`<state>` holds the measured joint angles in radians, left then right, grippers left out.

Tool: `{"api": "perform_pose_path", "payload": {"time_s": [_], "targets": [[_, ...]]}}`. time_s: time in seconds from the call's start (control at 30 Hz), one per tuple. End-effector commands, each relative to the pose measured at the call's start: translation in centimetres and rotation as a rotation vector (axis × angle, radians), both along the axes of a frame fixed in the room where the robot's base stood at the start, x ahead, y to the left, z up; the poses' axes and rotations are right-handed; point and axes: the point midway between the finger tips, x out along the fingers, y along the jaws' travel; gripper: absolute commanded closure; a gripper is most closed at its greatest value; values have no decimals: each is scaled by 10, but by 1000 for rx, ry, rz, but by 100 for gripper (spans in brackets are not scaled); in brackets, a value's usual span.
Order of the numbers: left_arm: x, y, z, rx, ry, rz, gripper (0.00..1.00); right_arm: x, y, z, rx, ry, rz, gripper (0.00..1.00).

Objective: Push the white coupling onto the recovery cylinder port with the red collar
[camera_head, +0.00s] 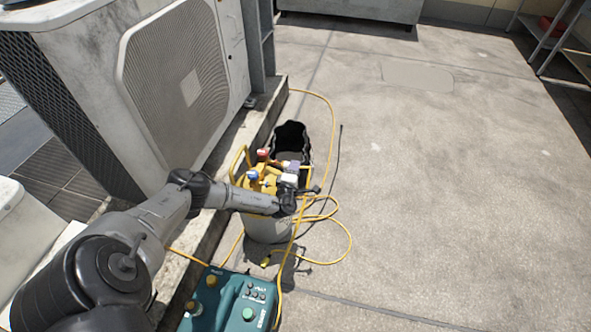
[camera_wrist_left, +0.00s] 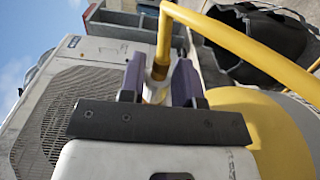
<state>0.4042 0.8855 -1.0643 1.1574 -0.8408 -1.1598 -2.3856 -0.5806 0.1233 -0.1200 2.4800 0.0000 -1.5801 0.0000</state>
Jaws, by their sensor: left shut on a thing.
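The recovery cylinder (camera_head: 268,228), grey with a yellow top, stands on the roof floor below the condenser. A red fitting (camera_head: 263,154) and a blue fitting (camera_head: 252,174) show on its top; the red one is the farther. My left gripper (camera_head: 291,166) is over the right side of the cylinder top, right of both fittings. In the left wrist view its purple fingers (camera_wrist_left: 158,82) are shut on a small pale piece, seemingly the white coupling (camera_wrist_left: 157,92), mostly hidden between them. The red fitting does not show there. My right gripper is not in view.
A yellow guard bar (camera_wrist_left: 245,42) rises close to the fingers. A black open bag (camera_head: 291,140) stands behind the cylinder. Yellow hose (camera_head: 345,232) loops on the floor. A teal machine (camera_head: 228,298) is in front, the condenser (camera_head: 175,80) at left. The right floor is clear.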

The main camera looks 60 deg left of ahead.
Motion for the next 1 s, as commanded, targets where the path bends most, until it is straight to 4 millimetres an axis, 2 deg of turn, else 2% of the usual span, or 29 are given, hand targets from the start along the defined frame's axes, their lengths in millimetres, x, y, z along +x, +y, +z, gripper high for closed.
{"api": "perform_pose_path", "payload": {"time_s": [1.0], "targets": [[-8, 9, 0, 0, 0, 1, 98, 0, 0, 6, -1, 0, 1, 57]]}}
